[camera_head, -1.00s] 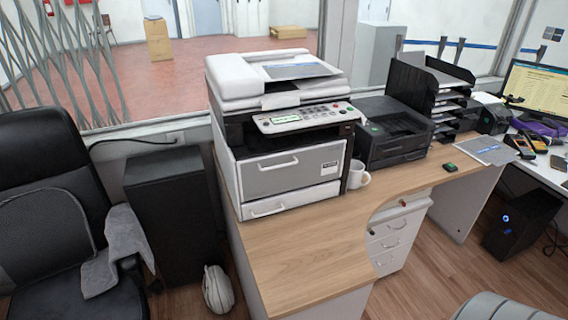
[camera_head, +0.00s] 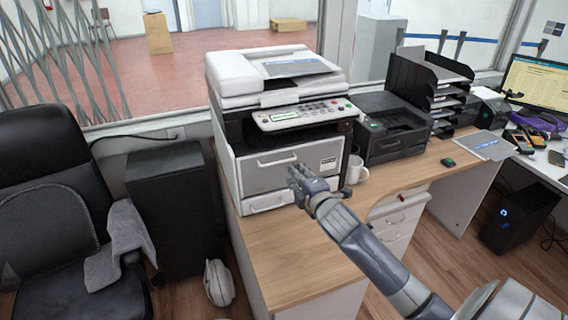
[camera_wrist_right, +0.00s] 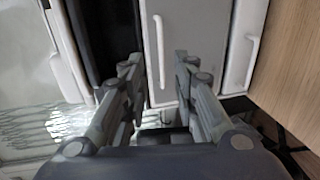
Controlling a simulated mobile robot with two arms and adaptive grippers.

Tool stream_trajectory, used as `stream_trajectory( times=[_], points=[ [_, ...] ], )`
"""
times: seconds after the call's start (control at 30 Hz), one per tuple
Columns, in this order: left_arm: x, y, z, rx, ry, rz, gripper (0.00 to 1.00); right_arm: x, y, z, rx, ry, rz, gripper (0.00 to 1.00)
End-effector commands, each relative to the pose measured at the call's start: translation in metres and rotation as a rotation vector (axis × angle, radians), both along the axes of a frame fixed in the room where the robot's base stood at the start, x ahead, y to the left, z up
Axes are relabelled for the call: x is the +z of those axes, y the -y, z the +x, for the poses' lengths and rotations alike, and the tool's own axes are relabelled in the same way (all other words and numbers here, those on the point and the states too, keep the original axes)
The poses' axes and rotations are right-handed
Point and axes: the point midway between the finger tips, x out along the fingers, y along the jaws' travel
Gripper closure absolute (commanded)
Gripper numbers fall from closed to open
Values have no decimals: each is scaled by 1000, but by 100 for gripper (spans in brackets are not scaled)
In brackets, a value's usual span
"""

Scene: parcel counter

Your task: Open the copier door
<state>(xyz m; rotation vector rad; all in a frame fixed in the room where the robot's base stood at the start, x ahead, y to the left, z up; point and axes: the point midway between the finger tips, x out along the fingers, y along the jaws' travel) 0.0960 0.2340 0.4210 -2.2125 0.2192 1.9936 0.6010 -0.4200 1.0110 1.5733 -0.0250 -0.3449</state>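The white copier (camera_head: 270,75) stands on the wooden desk. Its grey door (camera_head: 318,158) is shut on the front and carries a light bar handle (camera_head: 277,160). My right gripper (camera_head: 294,174) is at the door's front, close to the handle. In the right wrist view my right gripper (camera_wrist_right: 156,72) is open, its fingers apart on either side of the line of the handle (camera_wrist_right: 159,45). The door (camera_wrist_right: 178,40) fills the space ahead of the fingers. Whether the fingers touch it cannot be told. My left gripper is not in view.
A lower drawer (camera_head: 262,203) with its own handle lies under the door. A white mug (camera_head: 355,171) stands right of the copier, beside a black printer (camera_head: 390,130). The desk (camera_head: 285,262) in front is clear. A chair (camera_head: 50,210) stands at left.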

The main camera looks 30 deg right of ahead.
Motion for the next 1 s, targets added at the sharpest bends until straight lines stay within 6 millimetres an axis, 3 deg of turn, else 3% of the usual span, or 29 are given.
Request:
stream_trajectory(
  times=[0.53,0.73,1.0],
  points=[
    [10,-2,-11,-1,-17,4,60,-17,18,78,-1,-3,6,73],
    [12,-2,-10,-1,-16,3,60,-21,20,91,1,-2,8,73],
    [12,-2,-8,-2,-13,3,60,-22,21,94,1,-3,7,73]
  ],
)
